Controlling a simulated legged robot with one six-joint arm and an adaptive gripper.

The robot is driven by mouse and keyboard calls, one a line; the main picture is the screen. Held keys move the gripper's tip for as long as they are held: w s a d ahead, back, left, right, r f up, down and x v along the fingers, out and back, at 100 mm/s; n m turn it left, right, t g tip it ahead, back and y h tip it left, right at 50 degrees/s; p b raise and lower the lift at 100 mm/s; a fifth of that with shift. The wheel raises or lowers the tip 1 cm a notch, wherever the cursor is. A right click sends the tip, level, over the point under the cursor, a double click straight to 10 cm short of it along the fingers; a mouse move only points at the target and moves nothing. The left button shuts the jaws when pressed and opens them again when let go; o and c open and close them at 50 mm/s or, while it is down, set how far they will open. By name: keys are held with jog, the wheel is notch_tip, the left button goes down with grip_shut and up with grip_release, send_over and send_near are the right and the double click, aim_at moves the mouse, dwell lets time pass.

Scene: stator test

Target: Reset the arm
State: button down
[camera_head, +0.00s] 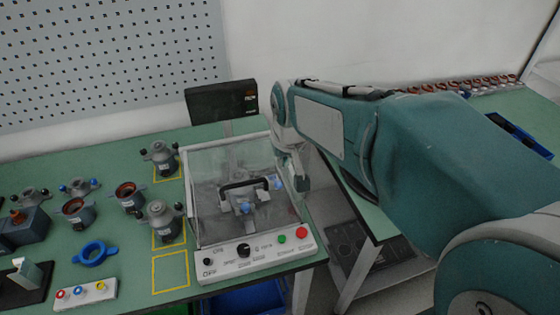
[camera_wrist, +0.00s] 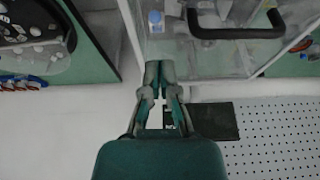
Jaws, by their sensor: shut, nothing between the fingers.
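My arm reaches in from the right in the head view and bends down at its far end. My gripper (camera_head: 301,182) hangs beside the right side of the clear-covered test box (camera_head: 205,168). In the wrist view my gripper (camera_wrist: 160,68) has its fingers together with nothing between them. The box's black handle (camera_wrist: 236,33) is at the top of the wrist view, and the fingers are apart from it. The handle also shows in the head view (camera_head: 245,185), on the closed-looking clear cover.
A control panel (camera_head: 256,254) with knobs and buttons fronts the box. Several motor parts and a blue ring (camera_head: 95,254) lie on the left green table (camera_head: 118,280). A black monitor (camera_head: 221,102) stands behind. A second green table (camera_head: 480,104) is at right, across a gap.

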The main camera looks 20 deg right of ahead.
dwell(0.4)
jog(key=s+r+t, duration=0.1)
jog(key=s+r, duration=0.1)
jog(key=s, duration=1.4)
jog(key=shift+s+t, duration=0.3)
